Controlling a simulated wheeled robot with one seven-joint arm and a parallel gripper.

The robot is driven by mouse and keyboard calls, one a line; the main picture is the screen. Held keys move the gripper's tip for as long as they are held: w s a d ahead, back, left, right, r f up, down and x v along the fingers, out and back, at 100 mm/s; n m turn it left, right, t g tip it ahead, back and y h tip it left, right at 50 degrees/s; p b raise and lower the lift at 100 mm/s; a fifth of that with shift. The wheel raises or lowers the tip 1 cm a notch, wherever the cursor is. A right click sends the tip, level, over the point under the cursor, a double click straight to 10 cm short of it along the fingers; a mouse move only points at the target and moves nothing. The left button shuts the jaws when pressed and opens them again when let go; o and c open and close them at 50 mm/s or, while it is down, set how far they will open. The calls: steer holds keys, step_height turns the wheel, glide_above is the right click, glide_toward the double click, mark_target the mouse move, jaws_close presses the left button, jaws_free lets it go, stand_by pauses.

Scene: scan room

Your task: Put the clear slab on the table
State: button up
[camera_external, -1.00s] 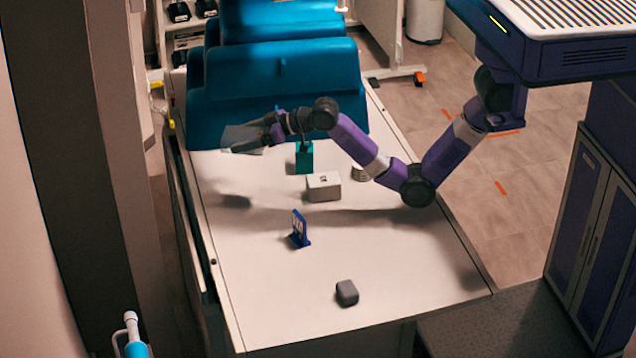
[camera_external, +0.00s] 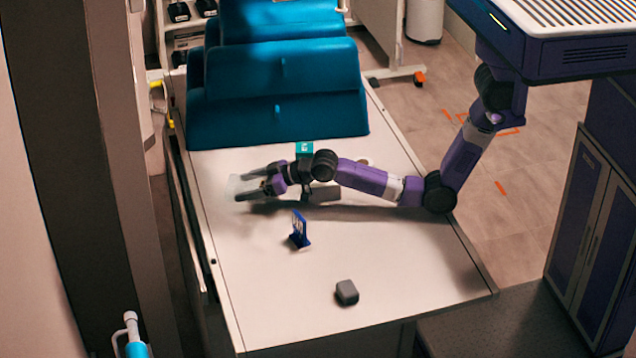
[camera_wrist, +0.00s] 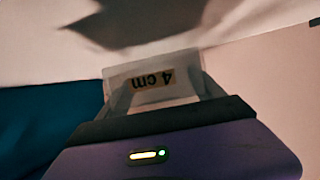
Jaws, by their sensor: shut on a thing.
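The clear slab (camera_external: 243,186) is see-through and pale, held at the tip of my gripper (camera_external: 252,190) in the external view.
A blue upright piece (camera_external: 299,230) and a grey block (camera_external: 346,292) stand nearer the front. Blue cushions (camera_external: 280,95) fill the table's back. The front left of the table is clear.

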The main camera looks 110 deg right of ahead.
steer(key=shift+f, duration=1.1)
steer(key=shift+f, duration=0.2)
steer(key=o, duration=2)
steer(key=shift+r, duration=0.15)
steer(key=v, duration=1.2)
steer(key=shift+a, duration=0.1)
